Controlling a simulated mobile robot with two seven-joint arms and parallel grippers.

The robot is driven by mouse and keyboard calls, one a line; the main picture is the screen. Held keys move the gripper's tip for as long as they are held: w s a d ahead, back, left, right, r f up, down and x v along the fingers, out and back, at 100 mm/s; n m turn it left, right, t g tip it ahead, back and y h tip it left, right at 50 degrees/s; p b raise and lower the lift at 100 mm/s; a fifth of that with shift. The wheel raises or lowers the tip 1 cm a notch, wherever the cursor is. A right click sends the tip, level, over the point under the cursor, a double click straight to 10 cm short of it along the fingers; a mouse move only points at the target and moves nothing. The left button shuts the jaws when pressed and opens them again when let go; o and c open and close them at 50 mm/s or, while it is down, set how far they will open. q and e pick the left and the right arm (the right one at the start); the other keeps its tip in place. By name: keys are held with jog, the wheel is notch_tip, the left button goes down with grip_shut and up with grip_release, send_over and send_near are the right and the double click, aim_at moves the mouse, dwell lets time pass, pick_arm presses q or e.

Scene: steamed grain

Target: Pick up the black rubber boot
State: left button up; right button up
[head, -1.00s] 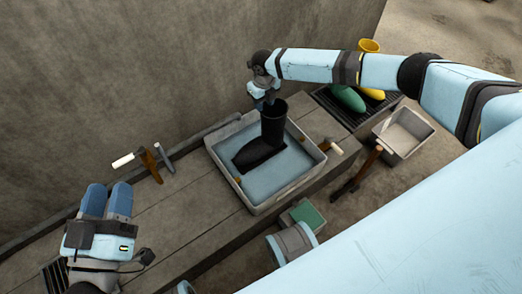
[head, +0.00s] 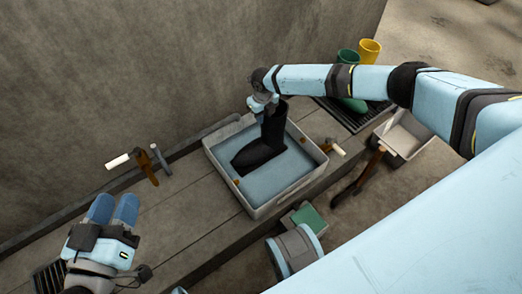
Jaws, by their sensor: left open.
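The black rubber boot (head: 262,150) stands in a pale tray of bluish liquid (head: 258,210), its shaft up and its toe pointing left. My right gripper (head: 262,104) is at the upper left edge of the boot's shaft, touching or very close to it. Its fingers are too small and partly hidden, so I cannot tell whether they are closed on the shaft. My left gripper (head: 113,209) is open and empty at the lower left, well away from the boot.
A hammer-like tool (head: 146,166) and a grey rod (head: 160,158) lie left of the tray. A green boot (head: 348,57) and a yellow boot (head: 369,50) stand behind my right arm. A grey bin (head: 405,135), a brush (head: 330,146) and a green-topped box (head: 308,217) are to the right.

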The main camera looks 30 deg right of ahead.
grip_shut()
dwell(1.2)
